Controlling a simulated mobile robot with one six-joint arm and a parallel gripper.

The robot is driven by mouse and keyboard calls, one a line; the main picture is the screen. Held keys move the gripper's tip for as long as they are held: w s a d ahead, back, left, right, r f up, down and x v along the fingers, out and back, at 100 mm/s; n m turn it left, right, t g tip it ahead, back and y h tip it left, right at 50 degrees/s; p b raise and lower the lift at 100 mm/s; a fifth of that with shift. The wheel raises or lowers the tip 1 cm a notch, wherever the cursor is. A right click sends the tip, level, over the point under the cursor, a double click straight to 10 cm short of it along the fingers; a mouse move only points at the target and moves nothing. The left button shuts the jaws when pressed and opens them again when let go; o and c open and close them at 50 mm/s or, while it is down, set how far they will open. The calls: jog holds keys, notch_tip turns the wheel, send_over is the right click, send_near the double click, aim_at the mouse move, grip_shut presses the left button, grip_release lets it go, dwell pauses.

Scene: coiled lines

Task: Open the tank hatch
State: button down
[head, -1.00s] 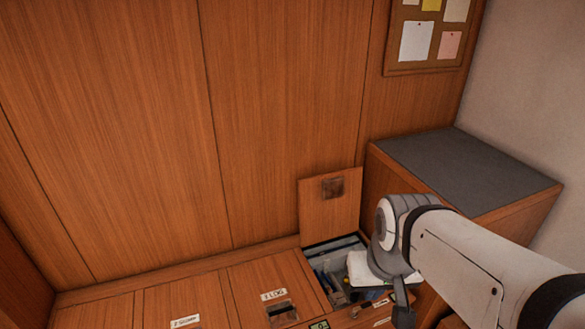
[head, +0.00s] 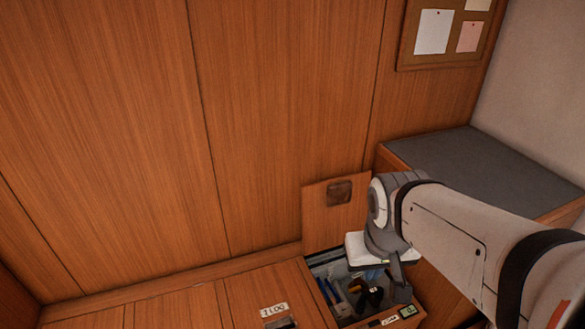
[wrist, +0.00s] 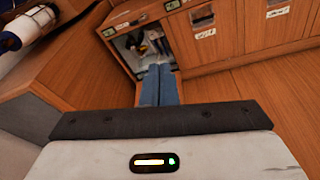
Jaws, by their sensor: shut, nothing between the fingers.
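A square wooden hatch lid (head: 318,215) with a dark recessed pull stands upright against the back wall. In front of it is an open compartment (head: 322,262) with dark and blue items inside; it also shows in the wrist view (wrist: 117,45). A closed wooden hatch (head: 245,292) with a label and dark pull lies to its left. I cannot read which hatch is the tank one. My gripper (wrist: 158,68) is shut and empty, its blue-grey fingers pointing toward the open compartment. In the head view my arm partly hides it.
A dark-topped wooden cabinet (head: 465,165) stands to the right, below a pin board (head: 450,45). A small green display (head: 408,311) sits at the compartment's front edge. Closed panels continue left along the bench. A white cylindrical object (wrist: 30,27) shows at the wrist view's upper left.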

jog(key=w+f+n+t+h+b, duration=0.1)
jog(key=w+f+n+h+b, duration=0.15)
jog(key=w+f+b, duration=0.55)
jog(key=w+f+n+t+h+b, duration=0.1)
jog(key=w+f+h+b, duration=0.2)
jog(key=w, duration=0.9)
jog(key=w+f+n+t+h+b, duration=0.15)
jog(key=w+f+h+b, duration=0.35)
jog(key=w, duration=0.5)
jog(key=w+a+f+n+t+y+b, duration=0.2)
jog(key=w+a+f+n+t+b, duration=0.6)
jog(key=w+a+f, duration=0.9)
jog(key=x, duration=1.1)
jog(key=shift+d+m+b, duration=0.2)
jog(key=shift+m+b, duration=0.2)
jog(key=shift+t+h, duration=0.25)
